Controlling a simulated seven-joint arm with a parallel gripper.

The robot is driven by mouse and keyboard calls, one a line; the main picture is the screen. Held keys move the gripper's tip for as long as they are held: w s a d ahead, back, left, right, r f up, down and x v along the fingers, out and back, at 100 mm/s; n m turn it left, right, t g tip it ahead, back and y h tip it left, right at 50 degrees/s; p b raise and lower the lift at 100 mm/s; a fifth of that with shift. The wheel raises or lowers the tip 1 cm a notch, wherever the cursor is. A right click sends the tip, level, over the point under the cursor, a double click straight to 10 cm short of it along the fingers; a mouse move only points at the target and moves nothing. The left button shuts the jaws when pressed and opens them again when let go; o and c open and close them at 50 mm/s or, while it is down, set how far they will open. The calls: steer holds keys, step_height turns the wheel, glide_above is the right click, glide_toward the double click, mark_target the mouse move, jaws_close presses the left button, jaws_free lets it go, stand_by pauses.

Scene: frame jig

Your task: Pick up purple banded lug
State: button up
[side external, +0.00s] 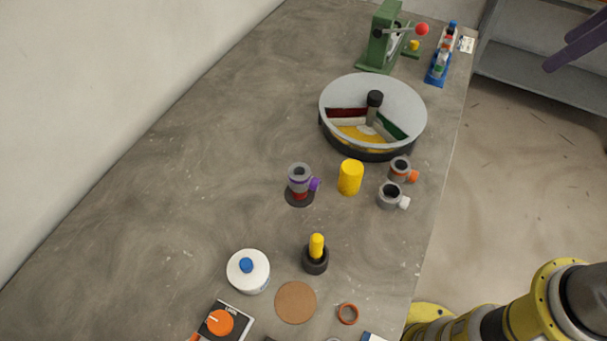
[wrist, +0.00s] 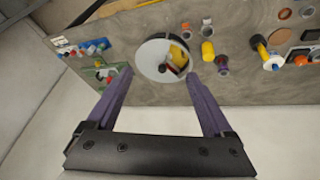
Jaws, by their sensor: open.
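The purple banded lug (side external: 299,174) is a short grey cylinder with a purple band and a purple side knob. It stands upright on a red piece over a dark round base (side external: 300,197), left of the yellow cylinder (side external: 350,177). In the wrist view the lug (wrist: 222,61) is small, right of the round bowl. My gripper's purple fingers (side external: 575,42) show at the top right in the side view, far from the lug. In the wrist view my gripper (wrist: 158,72) is open and empty, its fingers spread wide.
Grey lugs with orange (side external: 400,169) and white (side external: 391,195) knobs stand right of the yellow cylinder. A divided round bowl (side external: 333,92) is behind them. A green press (side external: 383,38) stands farther back. A yellow peg (side external: 317,245) and white tub (side external: 248,278) stand in front. The left bench is clear.

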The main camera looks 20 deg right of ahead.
steer(key=w+a+n+g, duration=0.2)
steer(key=w+a+n, duration=0.1)
steer(key=w+a, duration=0.6)
steer(key=n+g, duration=0.3)
steer(key=n, duration=0.2)
glide_above(302, 173)
steer(key=s, duration=0.2)
steer(key=shift+h, duration=0.4)
step_height(302, 173, down, 25)
steer(key=shift+r, duration=0.1)
steer(key=shift+w+a+f, duration=0.1)
steer(key=shift+w+f, duration=0.1)
steer(key=shift+f, duration=1.2)
steer(key=shift+w+a+f, duration=0.1)
steer(key=shift+w+f, duration=0.1)
steer(key=shift+f, duration=1.15)
jaws_close()
